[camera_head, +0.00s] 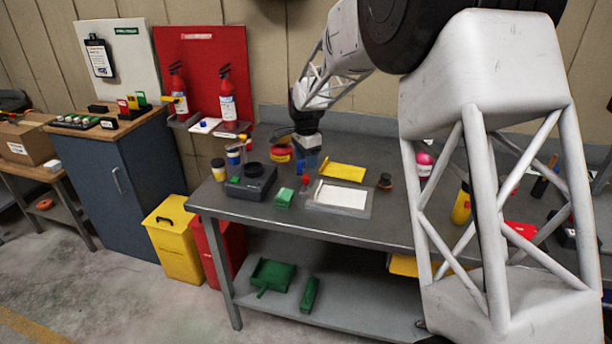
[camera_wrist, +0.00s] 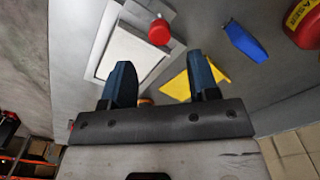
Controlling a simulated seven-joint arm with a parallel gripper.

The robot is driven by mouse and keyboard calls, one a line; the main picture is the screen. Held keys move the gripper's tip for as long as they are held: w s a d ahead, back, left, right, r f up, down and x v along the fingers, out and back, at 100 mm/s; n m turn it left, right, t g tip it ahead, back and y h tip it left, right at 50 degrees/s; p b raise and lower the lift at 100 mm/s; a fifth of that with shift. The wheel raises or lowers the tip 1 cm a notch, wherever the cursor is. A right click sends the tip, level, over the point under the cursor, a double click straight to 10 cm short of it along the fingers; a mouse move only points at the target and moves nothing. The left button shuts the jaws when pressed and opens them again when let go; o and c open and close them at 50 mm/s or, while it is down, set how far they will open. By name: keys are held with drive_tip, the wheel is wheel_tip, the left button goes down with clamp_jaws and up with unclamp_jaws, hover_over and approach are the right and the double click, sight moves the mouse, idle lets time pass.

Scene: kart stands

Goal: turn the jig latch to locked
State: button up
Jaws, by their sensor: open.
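The jig appears to be a flat grey frame with a white plate (camera_head: 342,196) on the workbench; it also shows in the wrist view (camera_wrist: 128,52). A red round knob (camera_head: 305,180) stands at the frame's edge, and I take it for the latch's knob; it is clear in the wrist view (camera_wrist: 159,31). The latch arm and any lock marking are too small or hidden to tell. My gripper (camera_head: 307,160) is above the bench, behind the jig in the head view. Its dark blue fingers (camera_wrist: 163,82) are apart with nothing held, and the knob lies beyond their tips.
A yellow sheet (camera_head: 343,171) lies behind the jig, and is partly covered by a finger in the wrist view. A black box (camera_head: 251,181) and green block (camera_head: 284,198) stand left. A red and yellow item (camera_head: 280,153) and a blue object (camera_wrist: 244,40) are near. Bare bench lies in front.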

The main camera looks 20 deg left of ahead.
sight(306, 176)
drive_tip(key=shift+f, duration=3.25)
drive_tip(key=c, duration=0.9)
drive_tip(key=shift+c, duration=0.2)
